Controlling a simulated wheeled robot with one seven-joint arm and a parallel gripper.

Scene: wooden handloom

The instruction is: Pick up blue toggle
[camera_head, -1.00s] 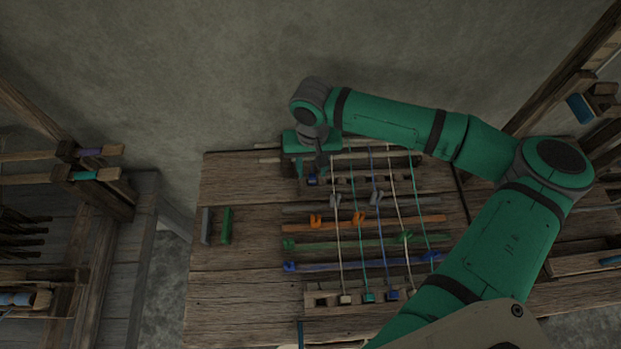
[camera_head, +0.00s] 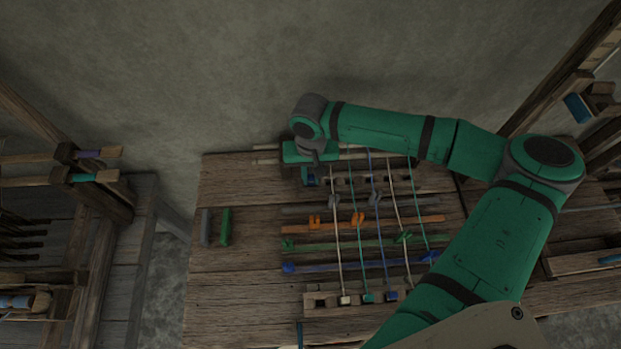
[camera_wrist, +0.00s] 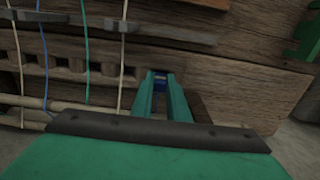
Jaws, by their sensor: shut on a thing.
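The blue toggle (camera_wrist: 160,80) sits between the two green fingers of my gripper (camera_wrist: 163,84) in the wrist view. My gripper is shut on it, and only its blue top end shows clearly. In the head view, my gripper (camera_head: 311,178) is at the back left of the loom, by the left end of the slotted back rail (camera_head: 345,186). There the toggle is mostly hidden by the gripper. I cannot tell whether the toggle is clear of the wood.
Coloured warp cords (camera_head: 382,230) run front to back, just right of my gripper. Orange (camera_head: 430,219), green and blue bars cross under them. A grey bar (camera_head: 207,227) and a green bar (camera_head: 226,226) lie on the bare left boards. A wall stands behind.

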